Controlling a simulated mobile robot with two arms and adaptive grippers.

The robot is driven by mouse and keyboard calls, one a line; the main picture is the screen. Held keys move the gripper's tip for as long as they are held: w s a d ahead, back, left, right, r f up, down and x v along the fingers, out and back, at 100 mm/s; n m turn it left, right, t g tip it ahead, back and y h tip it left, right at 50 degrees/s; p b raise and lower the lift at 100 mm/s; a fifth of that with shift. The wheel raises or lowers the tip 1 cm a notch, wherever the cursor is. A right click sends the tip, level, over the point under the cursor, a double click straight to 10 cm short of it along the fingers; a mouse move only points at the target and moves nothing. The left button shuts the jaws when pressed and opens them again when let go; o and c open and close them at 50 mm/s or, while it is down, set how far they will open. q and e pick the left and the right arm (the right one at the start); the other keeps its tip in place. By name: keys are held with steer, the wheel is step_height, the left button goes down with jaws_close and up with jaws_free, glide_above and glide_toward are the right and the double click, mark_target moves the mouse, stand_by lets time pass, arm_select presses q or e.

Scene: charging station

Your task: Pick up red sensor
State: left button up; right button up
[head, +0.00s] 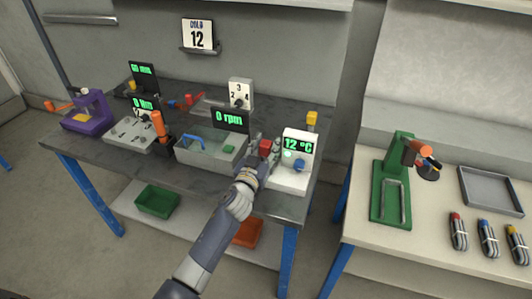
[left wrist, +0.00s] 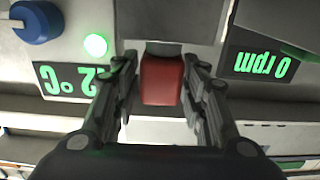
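The red sensor (head: 265,146) is a small red block between the water bath (head: 208,150) and the white unit reading 12 °C (head: 290,172). It also shows in the left wrist view (left wrist: 162,80), centred between the fingers. My left gripper (head: 264,150) reaches over the table to it. In the left wrist view the fingers of my left gripper (left wrist: 162,70) stand on either side of the red block, with narrow gaps, so it looks open around it. The block's far end meets a grey part. My right gripper is in neither view.
The 0 rpm display (head: 230,119) stands close to the left of my gripper, the 12 °C unit close to the right. A yellow block (head: 312,119) sits behind. A second table with a green stand (head: 390,190) and grey tray (head: 490,190) is at right.

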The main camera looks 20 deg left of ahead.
arm_select(q)
steer(key=c, duration=0.9)
steer(key=shift+r, duration=0.15)
steer(key=shift+c, duration=0.2)
